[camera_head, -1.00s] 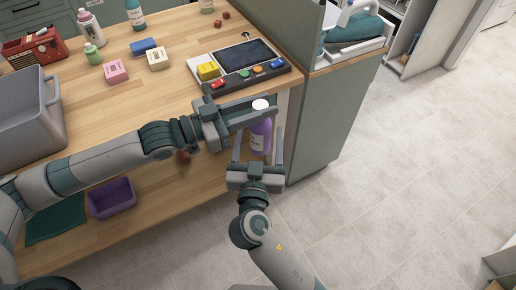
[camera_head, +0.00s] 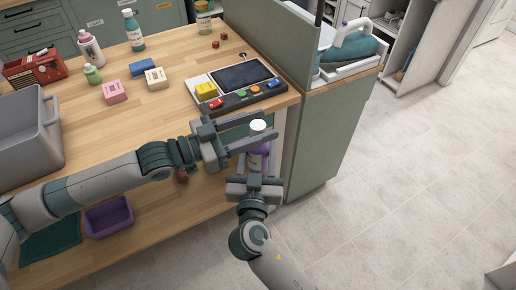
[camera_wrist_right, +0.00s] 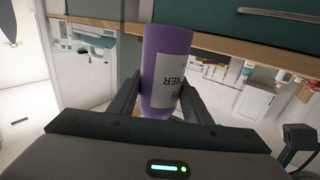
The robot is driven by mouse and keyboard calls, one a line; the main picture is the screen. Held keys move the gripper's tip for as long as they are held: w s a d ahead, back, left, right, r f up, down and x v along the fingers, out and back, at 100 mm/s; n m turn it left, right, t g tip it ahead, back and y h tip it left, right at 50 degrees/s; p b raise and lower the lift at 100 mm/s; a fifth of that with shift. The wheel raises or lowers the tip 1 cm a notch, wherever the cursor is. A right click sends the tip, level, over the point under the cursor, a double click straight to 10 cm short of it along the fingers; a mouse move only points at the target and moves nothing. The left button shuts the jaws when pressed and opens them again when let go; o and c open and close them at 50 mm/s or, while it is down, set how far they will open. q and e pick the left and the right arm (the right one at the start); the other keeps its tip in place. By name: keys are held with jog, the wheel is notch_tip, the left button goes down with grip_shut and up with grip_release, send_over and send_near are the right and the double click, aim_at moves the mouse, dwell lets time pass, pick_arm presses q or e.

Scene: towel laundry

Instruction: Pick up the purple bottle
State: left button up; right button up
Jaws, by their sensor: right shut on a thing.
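The purple bottle (camera_head: 265,148) with a white cap (camera_head: 258,125) is upright by the table's front right corner. My right gripper (camera_head: 257,160) comes from below and is shut on its body. In the right wrist view the bottle (camera_wrist_right: 165,68) stands between the two fingers (camera_wrist_right: 160,100), its white label partly showing. My left gripper (camera_head: 268,128) reaches in from the left, with its fingers on either side of the bottle's top near the cap. Whether those fingers press on it is hard to tell. The bottle's lower part is hidden by my right gripper.
The wooden table (camera_head: 130,125) holds a grey bin (camera_head: 50,135), a control panel (camera_head: 240,85) with coloured buttons, small boxes and other bottles. A purple basket (camera_head: 108,216) sits on the lower shelf. A green-grey cabinet (camera_head: 325,140) stands close right. The floor (camera_head: 420,170) is clear.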

pick_arm(q)
jog(key=shift+a, duration=0.15)
jog(key=v, duration=1.1)
jog(key=shift+s+a, duration=0.2)
jog(key=shift+a, duration=0.15)
jog(key=shift+f, duration=0.15)
